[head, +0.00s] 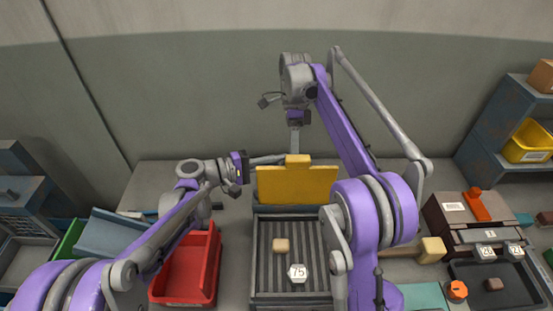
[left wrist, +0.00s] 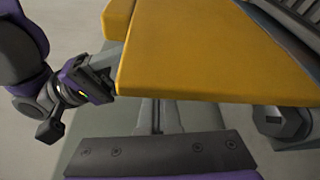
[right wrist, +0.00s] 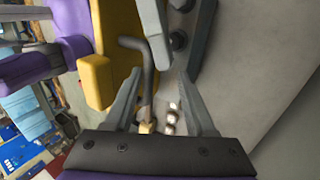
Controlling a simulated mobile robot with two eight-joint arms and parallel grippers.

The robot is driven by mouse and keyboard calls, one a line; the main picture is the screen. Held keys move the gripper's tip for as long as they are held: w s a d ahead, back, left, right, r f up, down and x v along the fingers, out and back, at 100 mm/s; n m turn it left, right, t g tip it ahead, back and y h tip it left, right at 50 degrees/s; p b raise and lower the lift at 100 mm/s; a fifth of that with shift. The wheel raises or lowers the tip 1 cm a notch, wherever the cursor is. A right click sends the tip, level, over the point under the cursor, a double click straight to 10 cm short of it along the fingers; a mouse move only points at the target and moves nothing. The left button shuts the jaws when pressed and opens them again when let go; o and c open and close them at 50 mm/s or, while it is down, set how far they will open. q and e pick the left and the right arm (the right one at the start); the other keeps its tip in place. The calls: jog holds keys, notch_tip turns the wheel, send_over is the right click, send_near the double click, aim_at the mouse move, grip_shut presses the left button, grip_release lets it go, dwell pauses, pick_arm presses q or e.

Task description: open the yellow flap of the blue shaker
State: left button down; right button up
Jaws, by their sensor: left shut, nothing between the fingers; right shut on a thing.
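The yellow flap (head: 297,187) stands raised at the back end of the dark grey-blue ridged tray (head: 256,262), which I take as the shaker. The flap fills the upper left wrist view (left wrist: 205,60). In the right wrist view the tab (right wrist: 95,80) lies beside one finger, and a dark hooked bar (right wrist: 149,70) shows between the fingers. My left gripper (head: 283,158) is shut and empty by the flap's upper left.
A beige block (head: 281,245) and a white piece marked 75 (head: 297,272) lie in the tray. A red bin (head: 212,270) stands left of it. A mallet (head: 432,249) lies right. A wall is behind the table. Shelving with a yellow bin (head: 528,145) stands far right.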

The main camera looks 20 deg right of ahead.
dwell(0.3)
jog(key=v, duration=0.7)
jog(key=shift+r, duration=0.2)
jog(key=shift+d, duration=0.1)
